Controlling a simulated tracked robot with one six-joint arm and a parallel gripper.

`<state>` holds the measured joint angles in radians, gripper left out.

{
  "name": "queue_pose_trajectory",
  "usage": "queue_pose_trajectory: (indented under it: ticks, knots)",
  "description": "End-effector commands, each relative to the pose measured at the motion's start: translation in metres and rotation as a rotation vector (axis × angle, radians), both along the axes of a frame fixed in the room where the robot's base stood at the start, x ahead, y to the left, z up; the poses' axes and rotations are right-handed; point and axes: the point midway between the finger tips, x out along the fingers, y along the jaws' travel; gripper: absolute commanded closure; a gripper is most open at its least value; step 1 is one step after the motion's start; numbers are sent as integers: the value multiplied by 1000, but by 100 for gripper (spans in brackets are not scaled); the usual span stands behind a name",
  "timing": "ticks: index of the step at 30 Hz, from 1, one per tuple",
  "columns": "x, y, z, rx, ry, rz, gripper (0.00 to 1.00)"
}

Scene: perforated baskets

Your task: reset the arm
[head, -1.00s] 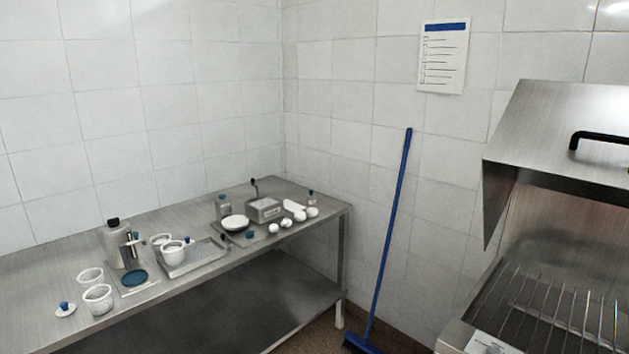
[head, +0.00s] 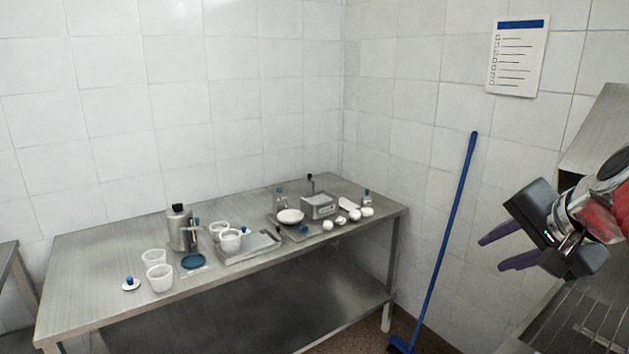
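My gripper (head: 497,250) is in the head view at the right. It has a dark body and two purple fingers that point left. The fingers are spread apart, with nothing visible between them. My gripper is in the air, away from the steel table and in front of the wall and the steel hooded unit. Part of my arm is cut off by the right edge.
A steel table (head: 90,262) stands along the wall, with white perforated baskets (head: 160,278), a steel canister (head: 180,228), a tray (head: 255,250) and a steel box (head: 319,206). A blue broom (head: 448,225) leans on the wall. A wire rack (head: 560,318) is at lower right.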

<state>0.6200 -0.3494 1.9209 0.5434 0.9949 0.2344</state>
Motion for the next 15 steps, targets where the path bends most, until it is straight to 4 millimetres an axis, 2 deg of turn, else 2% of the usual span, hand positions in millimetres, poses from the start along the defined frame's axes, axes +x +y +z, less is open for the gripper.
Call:
queue_pose_trajectory:
  ticks: [1, 6, 15]
  knots:
    - [-6, 20, -10, -32, 20, 49, 69]
    - [-30, 67, -47, -149, 87, 206, 69]
    - [-82, 131, -112, -370, 176, 496, 69]
